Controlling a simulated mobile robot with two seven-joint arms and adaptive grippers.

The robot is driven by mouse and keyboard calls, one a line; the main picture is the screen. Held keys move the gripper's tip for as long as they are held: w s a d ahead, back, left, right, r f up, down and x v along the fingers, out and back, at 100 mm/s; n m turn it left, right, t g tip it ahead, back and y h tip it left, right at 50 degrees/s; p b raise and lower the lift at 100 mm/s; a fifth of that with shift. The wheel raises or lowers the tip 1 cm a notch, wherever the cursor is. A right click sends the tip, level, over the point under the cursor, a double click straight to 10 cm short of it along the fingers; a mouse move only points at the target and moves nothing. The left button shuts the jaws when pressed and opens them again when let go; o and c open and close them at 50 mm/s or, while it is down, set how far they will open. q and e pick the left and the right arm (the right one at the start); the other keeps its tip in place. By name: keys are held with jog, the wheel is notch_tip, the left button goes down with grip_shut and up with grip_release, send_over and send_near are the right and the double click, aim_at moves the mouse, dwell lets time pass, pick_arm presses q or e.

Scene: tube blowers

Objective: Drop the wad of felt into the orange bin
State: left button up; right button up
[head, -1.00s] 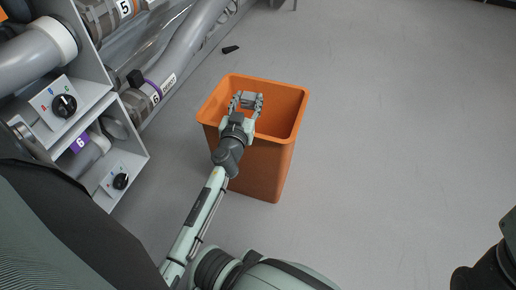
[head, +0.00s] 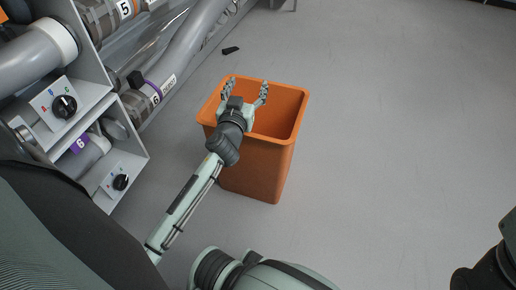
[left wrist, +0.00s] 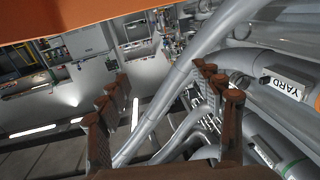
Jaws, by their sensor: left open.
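The orange bin (head: 262,172) stands on the grey floor, its open top facing up. My left gripper (head: 247,88) is over the bin's mouth, with its fingers spread wide and nothing between them. In the left wrist view my left gripper (left wrist: 163,85) is also open and empty. An orange surface, likely the bin (left wrist: 60,15), fills the top left there. The wad of felt does not show in either view now. Much of the bin's inside is hidden by my gripper and the near wall. My right gripper is not seen.
Grey tubes (head: 195,45) and panels with black knobs (head: 65,105) line the left side. A small black object (head: 230,50) lies on the floor behind the bin. The floor right of the bin is clear.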

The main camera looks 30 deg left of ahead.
pick_arm(q)
jog(key=shift+r, duration=2.4)
